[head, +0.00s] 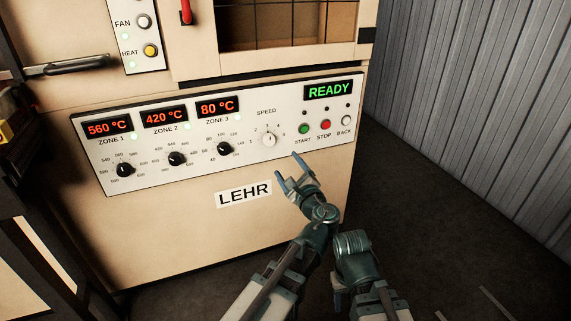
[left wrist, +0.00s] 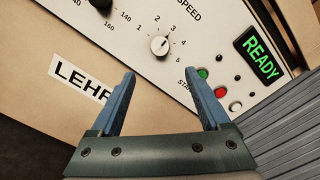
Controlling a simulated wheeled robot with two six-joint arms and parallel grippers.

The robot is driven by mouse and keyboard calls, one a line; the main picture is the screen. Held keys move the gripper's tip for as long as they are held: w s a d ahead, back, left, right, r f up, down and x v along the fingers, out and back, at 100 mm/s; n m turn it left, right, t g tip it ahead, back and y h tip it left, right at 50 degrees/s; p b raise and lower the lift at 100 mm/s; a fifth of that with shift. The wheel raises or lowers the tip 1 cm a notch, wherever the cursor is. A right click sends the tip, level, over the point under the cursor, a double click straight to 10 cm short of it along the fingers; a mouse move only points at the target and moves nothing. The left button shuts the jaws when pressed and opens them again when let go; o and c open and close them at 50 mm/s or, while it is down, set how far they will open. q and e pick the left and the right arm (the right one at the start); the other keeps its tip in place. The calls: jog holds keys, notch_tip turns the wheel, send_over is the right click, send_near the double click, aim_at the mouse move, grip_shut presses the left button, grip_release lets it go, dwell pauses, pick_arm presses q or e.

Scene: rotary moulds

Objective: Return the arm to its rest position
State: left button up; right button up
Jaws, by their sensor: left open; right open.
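My left gripper (head: 288,165) reaches up from the bottom of the head view, in front of the lehr's panel, between the LEHR label and the START button. It also shows in the left wrist view (left wrist: 158,64), with its two blue fingers spread and nothing between them. The white speed knob (left wrist: 159,45) shows just beyond the fingertips there. I cannot tell whether the fingers touch the panel. My right arm (head: 356,255) shows at the bottom centre, close beside the left arm. I cannot make out its gripper fingers.
The control panel (head: 190,182) has several black dials, a green start button (head: 303,129), a red stop button (head: 326,125) and a white back button (head: 346,121). Its display (head: 329,90) reads READY. A corrugated wall (head: 470,90) stands at the right, with clear floor (head: 440,220) before it.

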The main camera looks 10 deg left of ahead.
pick_arm(q)
jog(key=s+a+f+n+g+h, duration=0.2)
jog(key=s+a+f+n+g, duration=0.2)
jog(key=s+f+n+g, duration=0.35)
jog(key=s+a+f+n+g+h, duration=0.3)
jog(key=s+a+f+n+g, duration=0.15)
jog(key=f+n, duration=0.5)
jog(key=s+d+f+g+h+p, duration=0.1)
jog(key=s+d+g+h, duration=0.1)
jog(key=s+d, duration=0.55)
jog(key=s+d+f+g+h+p, duration=0.15)
jog(key=s+d, duration=0.35)
jog(key=d, duration=0.5)
notch_tip(320, 180, up, 38)
jog(key=p, duration=3.8)
jog(key=shift+a+r+m, duration=0.15)
jog(key=shift+r+m, duration=0.05)
jog(key=shift+m, duration=0.1)
jog(key=shift+s, duration=0.1)
